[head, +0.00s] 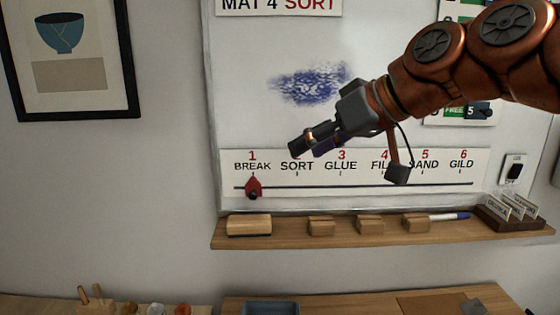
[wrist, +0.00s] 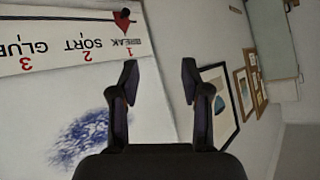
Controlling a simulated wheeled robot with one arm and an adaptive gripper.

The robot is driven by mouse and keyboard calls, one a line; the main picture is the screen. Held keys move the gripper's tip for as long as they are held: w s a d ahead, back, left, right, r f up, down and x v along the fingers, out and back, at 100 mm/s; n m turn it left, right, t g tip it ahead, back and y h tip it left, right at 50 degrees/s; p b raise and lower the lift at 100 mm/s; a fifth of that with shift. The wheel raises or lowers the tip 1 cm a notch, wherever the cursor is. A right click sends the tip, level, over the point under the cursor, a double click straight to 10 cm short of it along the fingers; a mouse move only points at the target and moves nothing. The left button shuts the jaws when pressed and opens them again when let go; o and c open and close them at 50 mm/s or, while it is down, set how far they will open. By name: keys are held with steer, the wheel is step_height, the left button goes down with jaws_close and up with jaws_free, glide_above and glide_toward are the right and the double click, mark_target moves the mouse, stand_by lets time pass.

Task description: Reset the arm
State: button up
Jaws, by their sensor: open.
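My copper-coloured arm reaches in from the upper right in the head view. My gripper (head: 305,143) is held in front of the whiteboard, just above the numbered strip, and points to the left. In the wrist view my gripper (wrist: 160,78) has its two dark fingers spread apart with nothing between them. The whiteboard (head: 245,75) carries a blue scribbled smudge (head: 308,86), which also shows in the wrist view (wrist: 82,138).
A numbered strip (head: 365,180) has a red marker (head: 253,187) under 1 BREAK. A framed bowl picture (head: 68,50) hangs left.

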steer(key=s+d+f+m+g+h, duration=0.2)
steer(key=s+d+f+h, duration=0.1)
steer(key=s+f, duration=0.6)
steer(key=s+d+f+m+g+h, duration=0.2)
steer(key=s+d+f, duration=0.3)
steer(key=s+f, duration=0.4)
steer(key=s+d+f+m+g+h, duration=0.3)
steer(key=s+f, duration=0.6)
steer(key=f, duration=0.9)
steer(key=shift+d+f+g+h, duration=0.3)
steer(key=shift+d+f+g, duration=0.15)
steer(key=shift+d, duration=0.45)
